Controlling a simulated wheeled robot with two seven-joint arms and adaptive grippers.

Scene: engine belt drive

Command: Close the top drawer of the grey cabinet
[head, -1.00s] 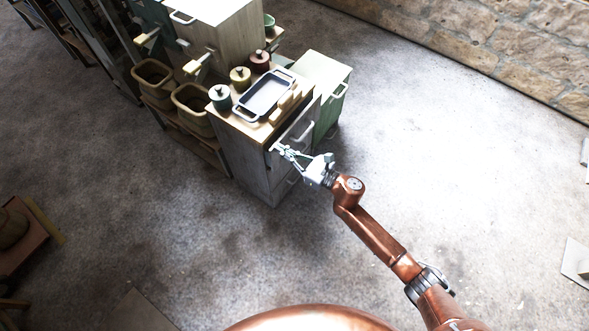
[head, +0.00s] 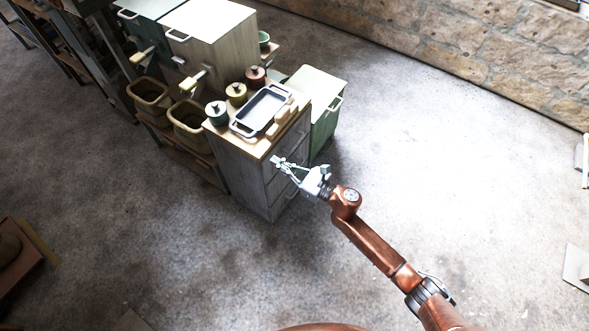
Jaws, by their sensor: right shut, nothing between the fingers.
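The grey cabinet (head: 237,173) stands at the upper middle of the head view, with a wooden top and drawers on its right-hand face. Its top drawer (head: 290,143) looks flush, or nearly flush, with the front under the wooden top. My right gripper (head: 277,163) is shut and empty, with its fingertips at the front face near the top drawer's lower left part. I cannot tell whether the fingertips touch the front. The gripper hides part of the drawer fronts below. My left gripper is not in view.
On the cabinet top are a dark tray (head: 261,110) and lidded pots in teal (head: 217,113), yellow (head: 236,94) and red (head: 255,76). A green cabinet (head: 325,125) stands behind right. Brown bins (head: 190,125) sit left.

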